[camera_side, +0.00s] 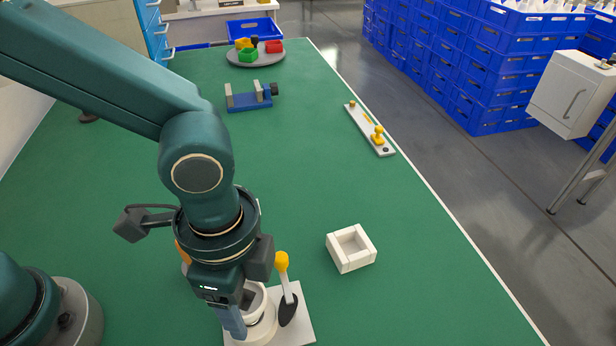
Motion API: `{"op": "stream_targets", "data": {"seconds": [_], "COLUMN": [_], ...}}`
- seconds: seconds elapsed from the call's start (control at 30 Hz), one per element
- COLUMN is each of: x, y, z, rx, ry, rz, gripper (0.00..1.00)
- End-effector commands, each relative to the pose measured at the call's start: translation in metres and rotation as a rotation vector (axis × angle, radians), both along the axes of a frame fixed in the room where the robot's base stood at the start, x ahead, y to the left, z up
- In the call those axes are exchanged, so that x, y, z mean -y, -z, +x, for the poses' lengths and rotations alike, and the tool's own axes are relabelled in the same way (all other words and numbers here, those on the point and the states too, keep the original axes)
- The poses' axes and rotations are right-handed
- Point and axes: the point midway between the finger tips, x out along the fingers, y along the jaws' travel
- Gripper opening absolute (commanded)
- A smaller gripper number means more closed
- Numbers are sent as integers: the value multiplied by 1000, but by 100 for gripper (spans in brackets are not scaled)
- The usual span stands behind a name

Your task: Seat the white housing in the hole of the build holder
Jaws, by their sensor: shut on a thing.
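My gripper (246,314) points down at the bottom of the side view, near the front of the green table. It is shut on the white housing (257,302), a round, cup-like part that its fingers and body partly hide. The housing is at or just above a white round part on a pale square plate (304,318), which looks like the build holder. A lever with a yellow grip (282,262) and a dark paddle-shaped end stands on this plate, right of my gripper. The hole is hidden, and I cannot tell whether the housing is in it.
A white square open box (351,248) stands right of the holder. A pale bar with yellow knobs (371,129), a blue vise (251,97) and a grey round tray (232,58) with coloured blocks stand farther back. The middle of the table is clear.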

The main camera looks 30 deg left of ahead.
Motion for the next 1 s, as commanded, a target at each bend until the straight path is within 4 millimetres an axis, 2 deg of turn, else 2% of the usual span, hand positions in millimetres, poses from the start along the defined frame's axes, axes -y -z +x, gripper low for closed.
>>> {"op": "stream_targets", "data": {"seconds": [0.37,0.4,0.47,0.5,0.8,1.0], "x": [0,0,0,0,0,1], "y": [3,3,3,3,1,-21], "z": [0,0,0,0,0,1], "rx": [0,0,0,0,0,5], "ry": [0,0,0,0,0,0], "rz": [0,0,0,0,-1,-5], "gripper": [2,71,94,99,99,99]}}
